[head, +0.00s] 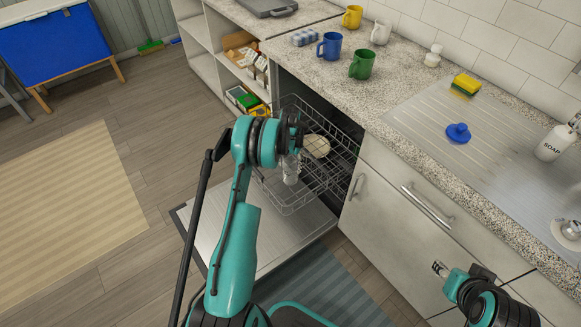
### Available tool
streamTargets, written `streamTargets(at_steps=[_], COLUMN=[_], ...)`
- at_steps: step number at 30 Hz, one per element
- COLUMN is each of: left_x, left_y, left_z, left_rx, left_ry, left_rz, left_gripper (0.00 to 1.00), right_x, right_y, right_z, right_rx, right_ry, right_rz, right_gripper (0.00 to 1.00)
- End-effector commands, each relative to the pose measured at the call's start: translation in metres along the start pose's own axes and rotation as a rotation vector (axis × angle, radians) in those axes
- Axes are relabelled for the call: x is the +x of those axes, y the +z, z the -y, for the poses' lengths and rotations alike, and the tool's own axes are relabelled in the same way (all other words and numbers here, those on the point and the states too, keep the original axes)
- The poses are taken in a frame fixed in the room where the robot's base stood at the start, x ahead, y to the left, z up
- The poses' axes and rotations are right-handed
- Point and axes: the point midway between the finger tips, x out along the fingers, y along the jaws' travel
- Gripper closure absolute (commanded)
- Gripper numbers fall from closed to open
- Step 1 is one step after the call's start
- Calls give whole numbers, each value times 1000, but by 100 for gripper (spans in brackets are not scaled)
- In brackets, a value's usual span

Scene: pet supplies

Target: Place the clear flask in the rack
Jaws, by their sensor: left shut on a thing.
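The clear flask (290,174) hangs below my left gripper (291,150), which is shut on it. The flask is over the wire dishwasher rack (322,172), near its left front part. I cannot tell if it touches the wires. The arm hides part of the flask and of the rack. A pale round dish (316,146) sits in the rack, right of the gripper. My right gripper (439,268) is at the lower right, in front of the cabinet fronts and away from the rack. Its fingers are too small to tell open from shut.
The open dishwasher door (300,232) lies flat under the rack. Blue (329,46), green (362,64), yellow (352,17) and white (381,33) mugs stand on the counter (395,80). A sponge (465,85) and a blue lidded item (458,132) lie by the sink.

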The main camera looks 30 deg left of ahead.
Motion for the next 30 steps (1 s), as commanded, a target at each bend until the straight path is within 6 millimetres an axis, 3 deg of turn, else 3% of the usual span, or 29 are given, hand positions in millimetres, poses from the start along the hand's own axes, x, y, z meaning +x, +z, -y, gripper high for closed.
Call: streamTargets(at_steps=[10, 11, 12, 13, 23, 26, 30], left_x=[2, 2, 2, 2, 0, -11, -40], left_y=[0, 0, 0, 0, 0, 0, 0], left_z=[0, 0, 0, 0, 0, 0, 0], left_rx=[0, 0, 0, 0, 0, 0, 0], left_ry=[0, 0, 0, 0, 0, 0, 0], left_rz=[0, 0, 0, 0, 0, 0, 0], left_gripper=[77, 33, 23, 20, 20, 20, 20], right_x=[-1, -1, -1, -1, -1, -5, -14], right_y=[-1, -1, -1, -1, -1, -3, -10], right_z=[0, 0, 0, 0, 0, 0, 0], right_rx=[0, 0, 0, 0, 0, 0, 0], right_ry=[0, 0, 0, 0, 0, 0, 0], right_rz=[0, 0, 0, 0, 0, 0, 0], right_gripper=[54, 54, 54, 54, 54, 54, 54])
